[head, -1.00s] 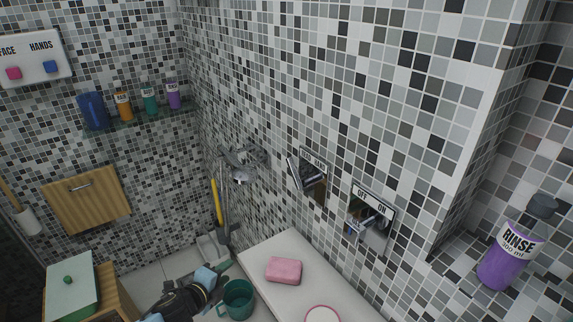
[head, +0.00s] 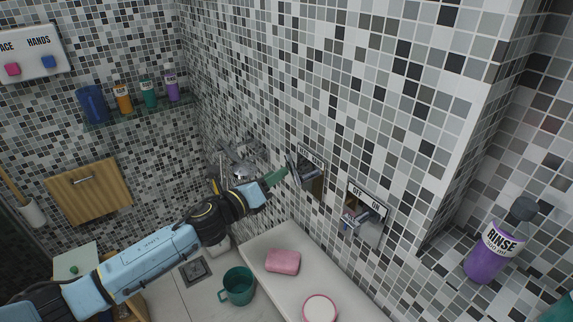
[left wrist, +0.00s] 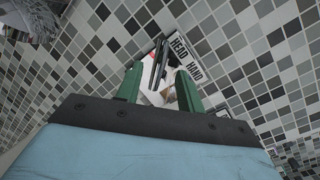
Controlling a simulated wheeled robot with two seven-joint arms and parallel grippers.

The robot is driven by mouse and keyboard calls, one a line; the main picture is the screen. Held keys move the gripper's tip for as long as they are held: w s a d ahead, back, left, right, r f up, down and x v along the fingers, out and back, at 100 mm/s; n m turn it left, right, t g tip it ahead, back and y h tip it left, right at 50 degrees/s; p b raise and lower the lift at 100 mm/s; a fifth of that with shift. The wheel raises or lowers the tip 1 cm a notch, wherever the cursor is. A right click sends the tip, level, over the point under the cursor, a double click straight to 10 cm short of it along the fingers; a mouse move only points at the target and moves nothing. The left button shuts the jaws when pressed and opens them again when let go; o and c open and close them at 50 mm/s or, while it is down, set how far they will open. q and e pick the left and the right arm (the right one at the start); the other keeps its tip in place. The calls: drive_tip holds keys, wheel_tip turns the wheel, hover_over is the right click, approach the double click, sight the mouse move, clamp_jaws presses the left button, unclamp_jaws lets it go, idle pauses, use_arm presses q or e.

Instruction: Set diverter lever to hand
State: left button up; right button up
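The diverter plate (head: 313,184) is on the tiled wall, and its label reads HEAD and HAND in the left wrist view (left wrist: 184,57). Its dark metal lever (left wrist: 158,63) lies toward the HEAD end. My left gripper (head: 284,172) reaches up to the plate from the left. In the left wrist view its two green fingers (left wrist: 159,88) are apart, with the lever showing in the gap between and just beyond them. I cannot tell whether a finger touches it. My right gripper is not in view.
An OFF/ON plate with a lever (head: 365,214) is to the right. A shower fitting (head: 238,158) is behind my left arm. Below are pink soap (head: 283,261) on a white ledge (head: 262,243) and a green mug (head: 238,286). A purple RINSE bottle (head: 492,250) stands far right.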

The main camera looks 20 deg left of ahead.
sight(289, 166)
use_arm(q)
drive_tip(key=shift+x, duration=2.75)
drive_tip(key=shift+a, duration=0.1)
clamp_jaws()
